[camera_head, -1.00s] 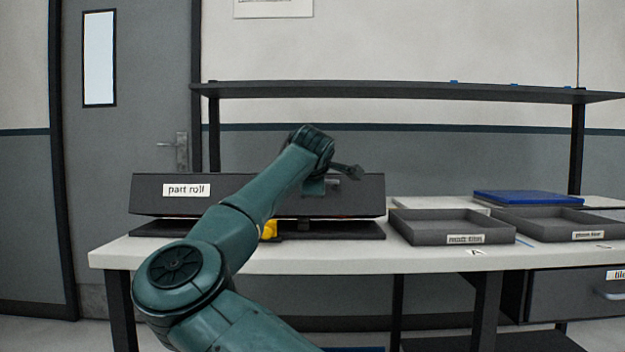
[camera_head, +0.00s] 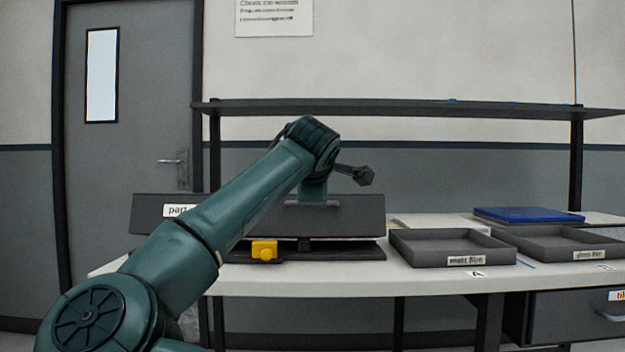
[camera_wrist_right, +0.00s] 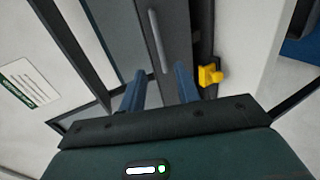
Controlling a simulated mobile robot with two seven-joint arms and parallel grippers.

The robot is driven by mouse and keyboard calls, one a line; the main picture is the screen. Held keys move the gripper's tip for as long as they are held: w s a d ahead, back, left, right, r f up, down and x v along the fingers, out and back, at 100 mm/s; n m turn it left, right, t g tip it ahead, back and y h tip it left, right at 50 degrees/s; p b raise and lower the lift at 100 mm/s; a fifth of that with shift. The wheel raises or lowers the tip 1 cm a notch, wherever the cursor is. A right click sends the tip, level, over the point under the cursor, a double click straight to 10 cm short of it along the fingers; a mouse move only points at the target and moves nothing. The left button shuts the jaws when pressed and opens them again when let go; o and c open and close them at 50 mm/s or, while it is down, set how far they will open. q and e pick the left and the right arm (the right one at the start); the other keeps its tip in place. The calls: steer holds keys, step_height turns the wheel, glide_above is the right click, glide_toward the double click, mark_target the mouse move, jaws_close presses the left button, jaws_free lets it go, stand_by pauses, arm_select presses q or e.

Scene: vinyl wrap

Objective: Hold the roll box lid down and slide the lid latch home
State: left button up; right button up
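The roll box lid (camera_head: 365,215) is a long dark panel with a partly covered label, seen above the dark box base (camera_head: 345,252); a dark gap shows between them. The yellow lid latch (camera_head: 264,250) sits at the base's front, left of centre; the right wrist view shows it too (camera_wrist_right: 210,75). A grey bar handle (camera_wrist_right: 158,40) runs along the lid. My right gripper (camera_wrist_right: 160,82) is open and empty, its blue fingers pointing toward the lid; contact is not visible. In the head view its wrist covers part of the lid. My left gripper is not in view.
Right of the box are the matt film tray (camera_head: 408,246) and the gloss film tray (camera_head: 548,236). A blue stack (camera_head: 528,215) lies behind them. A shelf (camera_head: 420,108) spans above the table (camera_head: 330,283). A drawer (camera_head: 575,300) is under the table's right side.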

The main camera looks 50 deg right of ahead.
steer(key=v, duration=0.2)
steer(key=shift+s+a+r, duration=0.1)
steer(key=shift+s+a, duration=0.1)
steer(key=shift+a, duration=0.1)
stand_by(0.4)
